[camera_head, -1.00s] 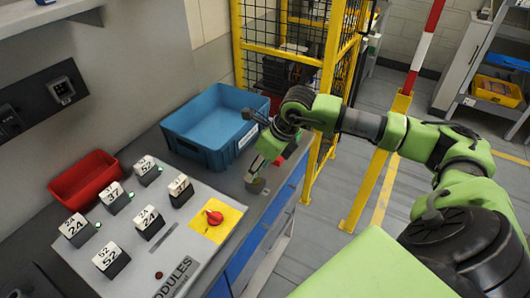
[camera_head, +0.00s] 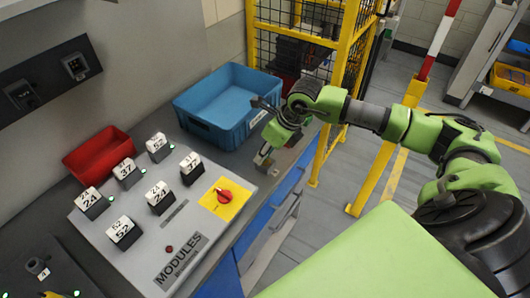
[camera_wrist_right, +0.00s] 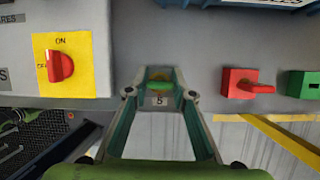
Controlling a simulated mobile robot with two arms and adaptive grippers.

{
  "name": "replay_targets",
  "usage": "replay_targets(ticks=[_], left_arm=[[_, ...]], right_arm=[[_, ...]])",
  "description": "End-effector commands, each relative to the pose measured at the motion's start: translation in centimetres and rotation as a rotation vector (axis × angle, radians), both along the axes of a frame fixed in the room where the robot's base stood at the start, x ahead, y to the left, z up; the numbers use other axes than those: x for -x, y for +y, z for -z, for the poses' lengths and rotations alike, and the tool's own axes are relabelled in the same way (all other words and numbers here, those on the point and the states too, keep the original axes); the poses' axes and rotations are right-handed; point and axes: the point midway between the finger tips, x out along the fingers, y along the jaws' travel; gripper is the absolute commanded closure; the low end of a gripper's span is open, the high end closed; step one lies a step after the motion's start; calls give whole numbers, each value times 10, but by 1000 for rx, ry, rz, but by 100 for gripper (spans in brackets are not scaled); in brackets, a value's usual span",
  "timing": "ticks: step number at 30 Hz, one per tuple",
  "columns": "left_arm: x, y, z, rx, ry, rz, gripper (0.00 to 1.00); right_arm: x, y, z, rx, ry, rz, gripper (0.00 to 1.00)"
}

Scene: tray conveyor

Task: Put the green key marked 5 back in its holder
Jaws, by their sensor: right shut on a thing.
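In the right wrist view, the green key (camera_wrist_right: 160,86) is between the fingertips of my right gripper (camera_wrist_right: 160,92). A small pale label marked 5 (camera_wrist_right: 160,101) shows just below it. My right gripper is shut on the key, above the grey bench near its front edge. In the head view my right gripper (camera_head: 264,158) points down at the bench edge, and the key is too small to make out there. I cannot tell whether the key touches a holder under the fingers. My left gripper is in neither view.
A red block with a red handle (camera_wrist_right: 246,86) and a green block (camera_wrist_right: 303,85) stand right of the gripper in the wrist view. A panel with a red switch (camera_head: 223,196) and several numbered modules lies left. A blue crate (camera_head: 222,105) and red bin (camera_head: 98,153) stand behind.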

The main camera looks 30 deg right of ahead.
Motion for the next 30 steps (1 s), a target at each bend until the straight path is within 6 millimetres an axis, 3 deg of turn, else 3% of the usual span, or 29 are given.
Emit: replay_targets(ticks=[30], left_arm=[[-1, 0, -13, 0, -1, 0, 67]], right_arm=[[-1, 0, -31, 0, -1, 0, 100]])
